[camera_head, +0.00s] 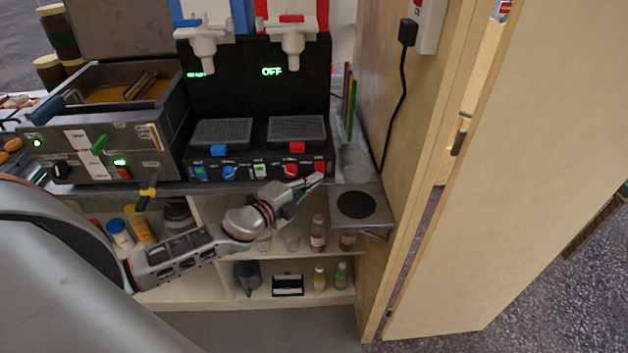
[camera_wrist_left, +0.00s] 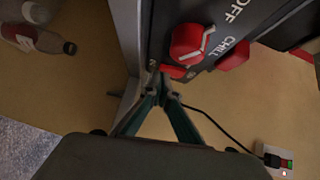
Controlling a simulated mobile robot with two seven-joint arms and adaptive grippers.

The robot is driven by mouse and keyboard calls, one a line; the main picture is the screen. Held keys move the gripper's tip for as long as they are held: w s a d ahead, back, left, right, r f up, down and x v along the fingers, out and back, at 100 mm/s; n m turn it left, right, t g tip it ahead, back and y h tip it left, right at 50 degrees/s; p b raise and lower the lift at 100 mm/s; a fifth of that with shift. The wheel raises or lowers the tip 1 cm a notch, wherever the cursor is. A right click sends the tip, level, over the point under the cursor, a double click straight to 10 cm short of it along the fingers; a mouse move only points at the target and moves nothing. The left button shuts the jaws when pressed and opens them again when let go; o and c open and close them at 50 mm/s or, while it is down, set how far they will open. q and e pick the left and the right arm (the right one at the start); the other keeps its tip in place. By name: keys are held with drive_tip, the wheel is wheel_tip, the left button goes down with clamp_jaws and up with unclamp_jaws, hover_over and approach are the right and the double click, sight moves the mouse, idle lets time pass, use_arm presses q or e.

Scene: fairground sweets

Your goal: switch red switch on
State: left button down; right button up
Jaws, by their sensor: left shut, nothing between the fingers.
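The dark drinks machine (camera_head: 258,172) stands on the counter. Its front panel carries a red knob (camera_head: 291,171) and, to the right of it, a small red switch (camera_head: 319,167). In the left wrist view the red knob (camera_wrist_left: 190,44) is large, and the red switch (camera_wrist_left: 172,71) shows just beyond the fingertips, partly hidden. My left gripper (camera_head: 316,180) is shut and empty, with its tips at or very close to the red switch; I cannot tell if they touch. The tips also show in the left wrist view (camera_wrist_left: 160,84). A green display (camera_head: 271,71) reads OFF. My right gripper is not in view.
A hot plate (camera_head: 357,205) sits right of the machine. A grey fryer-like unit (camera_head: 105,150) stands to the left. Bottles (camera_head: 318,234) stand on shelves below the counter. A wooden door (camera_head: 515,170) stands open at right. A black cable (camera_head: 400,95) hangs on the side wall.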

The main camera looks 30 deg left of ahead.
use_arm(q)
drive_tip(key=b, duration=0.3)
drive_tip(key=shift+w+a+f, duration=0.1)
drive_tip(key=shift+w+f, duration=0.1)
drive_tip(key=shift+f, duration=0.2)
drive_tip(key=shift+r+p, duration=0.35)
drive_tip(key=f+v, duration=0.1)
drive_tip(key=v, duration=1.1)
drive_tip(key=shift+r, duration=0.2)
drive_tip(key=s+d+f+n+g, duration=0.2)
drive_tip(key=s+d+f+n, duration=0.5)
drive_tip(key=f, duration=0.4)
drive_tip(key=s+d+f+n+g+y, duration=0.1)
drive_tip(key=s+d+f+n+g, duration=0.2)
drive_tip(key=s+d+f+n, duration=0.5)
wheel_tip(320, 180, down, 3)
drive_tip(key=shift+s+f+g, duration=0.2)
drive_tip(key=shift+s+g, duration=0.1)
drive_tip(key=shift+s, duration=0.6)
